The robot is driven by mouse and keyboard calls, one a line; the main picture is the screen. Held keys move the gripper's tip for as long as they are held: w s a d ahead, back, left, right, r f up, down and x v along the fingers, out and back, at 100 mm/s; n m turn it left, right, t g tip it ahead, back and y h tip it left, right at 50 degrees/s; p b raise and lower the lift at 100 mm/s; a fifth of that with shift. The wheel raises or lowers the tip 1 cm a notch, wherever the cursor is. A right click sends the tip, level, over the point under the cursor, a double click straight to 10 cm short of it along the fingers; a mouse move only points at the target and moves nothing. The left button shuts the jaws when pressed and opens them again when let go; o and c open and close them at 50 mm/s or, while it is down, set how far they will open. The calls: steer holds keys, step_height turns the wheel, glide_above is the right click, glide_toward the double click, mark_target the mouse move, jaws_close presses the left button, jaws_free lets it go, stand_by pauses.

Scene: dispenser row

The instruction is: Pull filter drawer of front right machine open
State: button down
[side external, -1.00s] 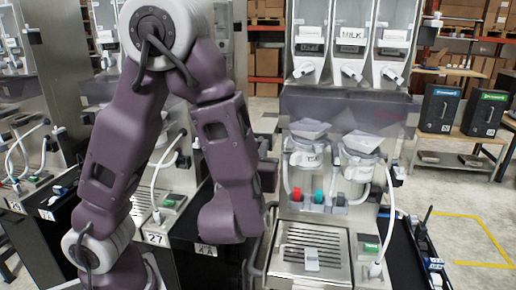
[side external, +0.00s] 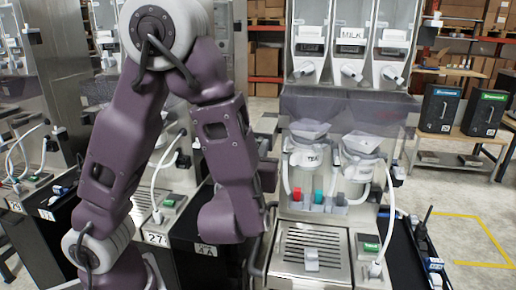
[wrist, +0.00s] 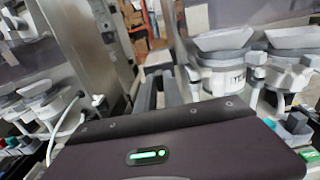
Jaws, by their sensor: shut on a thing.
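The front right machine (side external: 343,112) stands right of my arm in the side view, with a clear tinted cover, funnels and a TEA canister. Its funnels and canister also show at right in the wrist view (wrist: 224,78). My gripper (wrist: 158,82) reaches forward from its dark body, its two grey fingers close together, beside the machine's left edge. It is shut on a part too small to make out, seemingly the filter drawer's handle. In the side view my arm hides the fingertips and the drawer.
A slatted drip tray (side external: 311,247) with a small grey tab sits low on the front right machine. A white hose with a nozzle (side external: 377,266) stands at its right. Another machine (side external: 150,90) stands behind my arm. Open floor lies at right, before a workbench (side external: 465,140).

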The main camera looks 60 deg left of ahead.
steer(key=v, duration=0.8)
steer(key=shift+d, duration=0.1)
steer(key=c, duration=1.5)
jaws_free()
steer(key=shift+o, duration=0.2)
steer(key=shift+s, duration=0.1)
